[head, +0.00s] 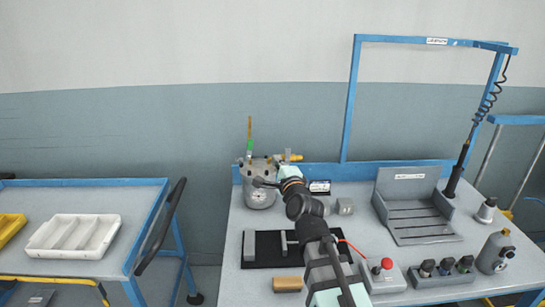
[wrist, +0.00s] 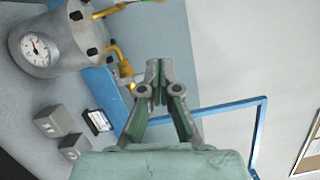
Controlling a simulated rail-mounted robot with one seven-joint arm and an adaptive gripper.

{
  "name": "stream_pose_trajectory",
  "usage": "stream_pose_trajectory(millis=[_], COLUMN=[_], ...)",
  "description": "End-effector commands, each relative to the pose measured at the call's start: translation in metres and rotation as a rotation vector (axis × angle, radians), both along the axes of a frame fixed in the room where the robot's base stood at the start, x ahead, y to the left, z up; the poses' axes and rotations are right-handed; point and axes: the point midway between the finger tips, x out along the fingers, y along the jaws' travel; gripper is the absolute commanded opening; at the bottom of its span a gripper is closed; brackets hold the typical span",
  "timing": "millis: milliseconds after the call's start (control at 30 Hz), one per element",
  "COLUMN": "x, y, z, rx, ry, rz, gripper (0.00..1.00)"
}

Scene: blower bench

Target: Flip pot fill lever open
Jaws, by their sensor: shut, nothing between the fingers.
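The pot (head: 259,196) is a silver cylinder with a round dial gauge, standing at the back left of the bench. A thin upright lever (head: 250,136), green below and orange-yellow above, rises over its lid. A yellow fitting (head: 291,157) sticks out to the right of the lid. In the wrist view the pot (wrist: 62,42) is at the upper left, with brass fittings (wrist: 118,57) on its side; only a bit of green and yellow shows at the top edge. My gripper (wrist: 158,70) is shut and empty, apart from the pot and fittings. My arm mostly hides it in the head view.
Small grey blocks (head: 344,206) and a label plate (head: 319,187) sit right of the pot. A cart (head: 130,193) stands left.

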Motion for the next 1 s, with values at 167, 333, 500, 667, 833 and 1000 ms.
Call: stream_pose_trajectory(millis=[167, 333, 500, 667, 833, 1000], x=[-0.022, -0.026, -0.026, -0.026, -0.01, 0.026], y=[-0.007, -0.008, -0.008, -0.008, -0.032, -0.101], z=[-0.001, -0.001, -0.001, -0.001, 0.002, 0.011], rx=[-0.001, -0.001, -0.001, -0.001, -0.02, -0.08], ry=[0.0, 0.0, 0.0, 0.0, -0.024, -0.086], rz=[0.0, 0.0, 0.0, -0.001, -0.048, -0.18], gripper=[0.0, 0.0, 0.0, 0.0, 0.0, 0.0])
